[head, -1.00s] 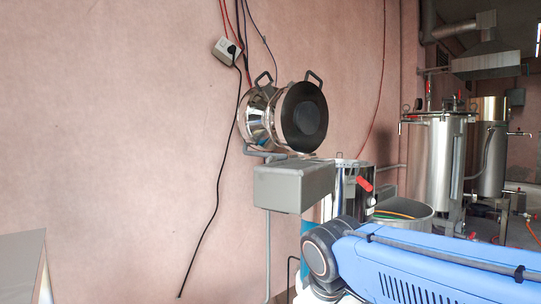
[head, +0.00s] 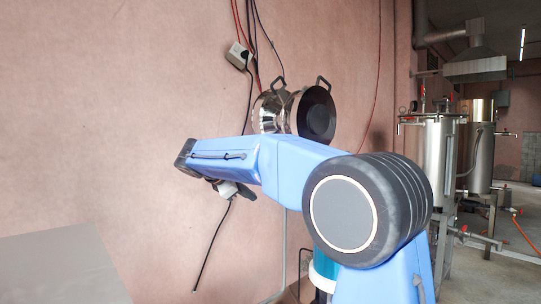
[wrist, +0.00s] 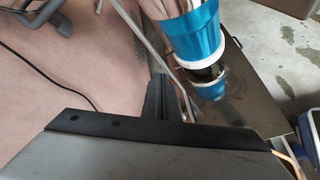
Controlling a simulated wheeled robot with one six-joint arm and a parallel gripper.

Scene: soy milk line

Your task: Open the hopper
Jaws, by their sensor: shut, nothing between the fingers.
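The likely hopper is a shiny steel vessel (head: 271,112) with handles, high by the wall in the head view. A dark round disc (head: 316,113) with its own handle faces me at its right side. I cannot tell whether this disc is a closed lid. My arm crosses in front and hides the vessel's lower part. My gripper (wrist: 158,98) shows in the wrist view as dark fingers close together, shut with nothing in them. It appears apart from the vessel. In the head view its tips are hard to make out.
In the wrist view, a blue and white cylinder (wrist: 190,35) stands close beyond the fingers, over a shiny steel surface (wrist: 240,90). A black cable (head: 213,245) hangs along the pink wall (head: 90,120). Steel tanks (head: 437,165) stand at the right.

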